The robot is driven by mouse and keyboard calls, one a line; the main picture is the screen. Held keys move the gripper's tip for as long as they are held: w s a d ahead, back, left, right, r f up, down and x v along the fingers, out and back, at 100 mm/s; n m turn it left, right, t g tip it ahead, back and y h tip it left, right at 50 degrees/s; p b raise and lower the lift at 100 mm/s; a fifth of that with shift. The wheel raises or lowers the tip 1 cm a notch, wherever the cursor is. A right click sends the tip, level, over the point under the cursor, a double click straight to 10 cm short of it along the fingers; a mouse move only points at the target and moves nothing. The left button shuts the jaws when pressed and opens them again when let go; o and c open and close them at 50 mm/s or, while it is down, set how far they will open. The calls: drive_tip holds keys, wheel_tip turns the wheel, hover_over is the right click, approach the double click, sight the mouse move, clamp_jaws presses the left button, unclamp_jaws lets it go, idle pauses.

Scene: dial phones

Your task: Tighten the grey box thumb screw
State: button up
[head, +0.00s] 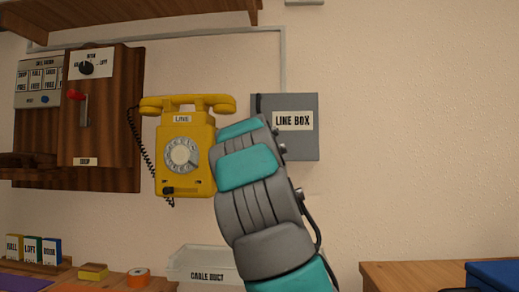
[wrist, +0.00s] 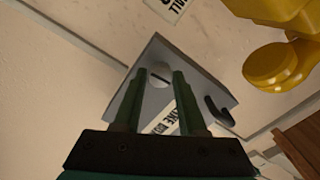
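The grey line box (head: 305,147) hangs on the wall right of the yellow phone in the head view, its left part hidden by my arm. In the wrist view the grey box (wrist: 205,82) appears turned, with part of its label showing. A round slotted thumb screw (wrist: 159,79) shows on its face. My gripper (wrist: 160,71) has its two green fingers apart, one on each side of the screw in the picture. I cannot tell whether they touch it. In the head view my arm hides the gripper and the screw.
The yellow dial phone (head: 187,155) hangs just left of the box, close to my arm. A grey conduit (head: 283,60) runs up from the box. A cable duct tray (head: 208,262) stands below. The wall to the right is clear above a wooden surface (head: 410,273).

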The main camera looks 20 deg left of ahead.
drive_tip(key=o, duration=0.4)
drive_tip(key=shift+s, duration=0.15)
drive_tip(key=b+v, duration=0.1)
drive_tip(key=v, duration=0.6)
drive_tip(key=shift+s+d, duration=0.1)
drive_tip(key=shift+s, duration=0.15)
